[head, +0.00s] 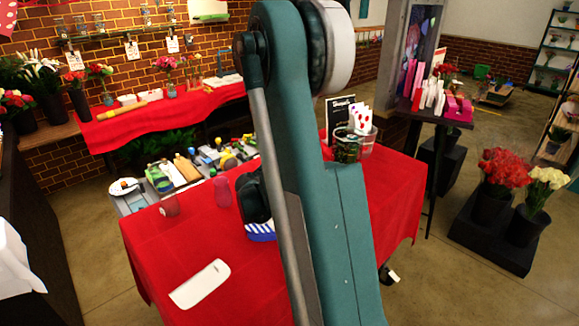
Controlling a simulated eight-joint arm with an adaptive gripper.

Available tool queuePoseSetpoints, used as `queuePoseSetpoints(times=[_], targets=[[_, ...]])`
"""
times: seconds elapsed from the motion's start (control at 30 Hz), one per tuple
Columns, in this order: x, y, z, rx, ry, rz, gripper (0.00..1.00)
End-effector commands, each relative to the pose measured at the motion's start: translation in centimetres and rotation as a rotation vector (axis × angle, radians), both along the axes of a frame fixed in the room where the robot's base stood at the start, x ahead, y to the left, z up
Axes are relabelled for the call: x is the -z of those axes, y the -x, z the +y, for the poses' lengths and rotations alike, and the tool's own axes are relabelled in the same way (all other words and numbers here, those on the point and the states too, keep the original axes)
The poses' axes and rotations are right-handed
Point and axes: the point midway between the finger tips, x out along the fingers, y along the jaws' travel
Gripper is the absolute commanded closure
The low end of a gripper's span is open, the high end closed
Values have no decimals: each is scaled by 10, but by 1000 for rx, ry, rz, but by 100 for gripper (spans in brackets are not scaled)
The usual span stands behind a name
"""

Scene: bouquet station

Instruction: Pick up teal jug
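I cannot make out a teal jug on the red-covered table (160,255); my large teal arm crosses the middle of the view and hides part of the tabletop. The dark part behind my arm's left edge looks like my gripper (252,198), low over the table. Its fingers are mostly hidden, so I cannot tell whether it is open or shut. A blue-and-white striped object (261,231) lies just below it, partly covered by my arm. A pink bottle (222,190) stands left of the gripper, and a reddish see-through jar (169,205) stands farther left.
A flat white object (200,284) lies at the table's front. A cluttered tray (135,201) holds several tools behind the table's left side. Pots with cards (360,130) stand at the back right.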

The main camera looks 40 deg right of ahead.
Motion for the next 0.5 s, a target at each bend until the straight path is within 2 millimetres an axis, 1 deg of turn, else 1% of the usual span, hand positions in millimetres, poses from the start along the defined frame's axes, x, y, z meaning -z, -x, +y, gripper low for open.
queuePoseSetpoints(times=[0.47, 0.5], targets=[[0, 0, 0, 0, 0, 0, 78], [0, 0, 0, 0, 0, 0, 80]])
